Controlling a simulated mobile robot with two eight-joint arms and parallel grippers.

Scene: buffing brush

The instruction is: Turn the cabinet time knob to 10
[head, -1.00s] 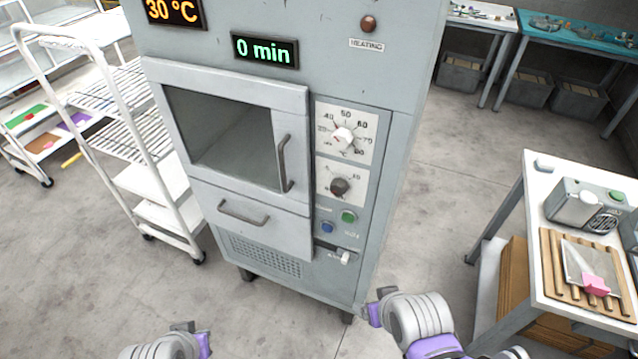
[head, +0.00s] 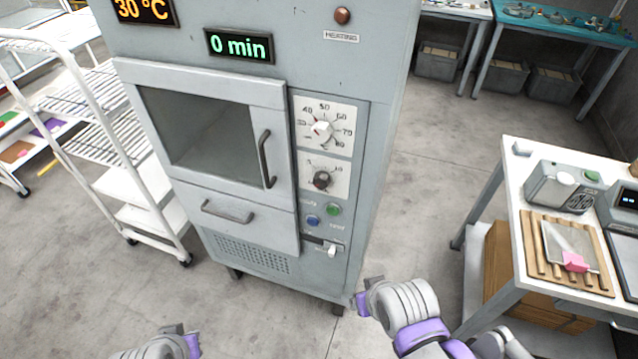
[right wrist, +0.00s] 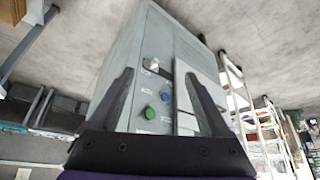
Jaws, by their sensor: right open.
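The grey cabinet (head: 230,245) stands upright ahead of me. Its dark time knob (head: 322,180) sits on the lower white dial plate, under the white temperature knob (head: 321,129). The green display (head: 239,46) reads 0 min. My right gripper (head: 362,298) is low, in front of and to the right of the cabinet, apart from it. In the right wrist view the right gripper (right wrist: 158,98) is open and empty, with the cabinet's green button (right wrist: 150,113) and blue button (right wrist: 165,97) beyond its fingers. My left gripper (head: 192,345) is at the bottom edge, mostly cut off.
A white wire rack (head: 105,150) stands left of the cabinet. A white table (head: 515,180) with a toaster-like device (head: 566,186) and a wooden slatted board (head: 540,260) is on the right. Open floor lies between the cabinet and this table.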

